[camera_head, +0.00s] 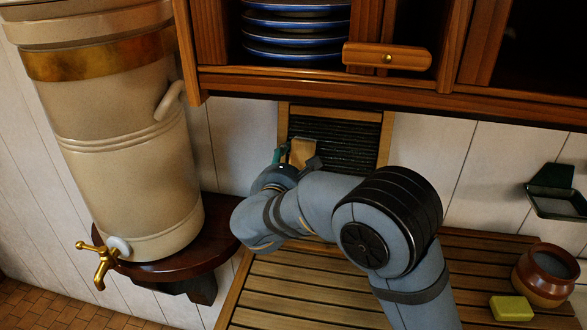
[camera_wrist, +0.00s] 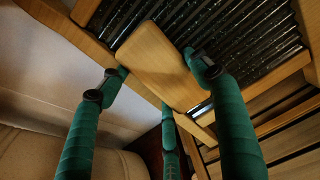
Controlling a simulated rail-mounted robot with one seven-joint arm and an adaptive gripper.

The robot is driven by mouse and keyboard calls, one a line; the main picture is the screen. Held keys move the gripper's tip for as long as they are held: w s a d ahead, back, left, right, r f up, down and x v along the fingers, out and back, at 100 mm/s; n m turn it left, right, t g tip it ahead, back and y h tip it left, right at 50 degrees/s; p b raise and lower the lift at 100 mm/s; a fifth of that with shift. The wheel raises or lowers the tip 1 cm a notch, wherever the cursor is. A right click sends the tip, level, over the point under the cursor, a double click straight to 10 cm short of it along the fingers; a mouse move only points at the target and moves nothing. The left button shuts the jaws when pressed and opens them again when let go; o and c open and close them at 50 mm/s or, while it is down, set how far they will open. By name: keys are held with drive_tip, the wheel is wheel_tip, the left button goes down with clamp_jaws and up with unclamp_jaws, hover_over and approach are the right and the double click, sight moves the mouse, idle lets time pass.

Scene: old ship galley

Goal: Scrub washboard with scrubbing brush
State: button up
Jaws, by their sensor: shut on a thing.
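The washboard (camera_head: 351,141) leans upright against the white wall below the cabinet, with a wooden frame and dark ribbed face. It also shows in the wrist view (camera_wrist: 254,28). My gripper (camera_head: 294,157) is in front of the washboard's left part. In the wrist view its green fingers (camera_wrist: 157,82) are shut on the wooden scrubbing brush (camera_wrist: 165,66), a pale block that also shows in the head view (camera_head: 303,153). The brush lies over the ribbed face near the washboard's left edge. Its bristles are hidden, so I cannot tell whether they touch the ribs.
A slatted wooden counter (camera_head: 300,296) lies below. A yellow soap bar (camera_head: 511,308) and brown pot (camera_head: 545,274) stand at its right. A large beige water urn (camera_head: 124,130) with a brass tap is at left. The wooden cabinet (camera_head: 330,83) overhangs closely above.

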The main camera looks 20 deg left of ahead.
drive_tip(key=shift+w+d+b, duration=0.15)
drive_tip(key=shift+d+b, duration=0.6)
drive_tip(key=shift+d, duration=1)
drive_tip(key=shift+w+d+b, duration=0.15)
drive_tip(key=shift+d+b, duration=0.6)
drive_tip(key=shift+d, duration=1)
drive_tip(key=shift+w+d+f+b, duration=0.1)
drive_tip(key=shift+d+b, duration=0.2)
drive_tip(key=shift+d, duration=0.25)
drive_tip(key=shift+w+d+f+b, duration=0.1)
drive_tip(key=shift+d+b, duration=0.2)
drive_tip(key=shift+d, duration=0.25)
drive_tip(key=shift+d+r, duration=0.15)
drive_tip(key=shift+d, duration=0.45)
drive_tip(key=shift+v, duration=2.95)
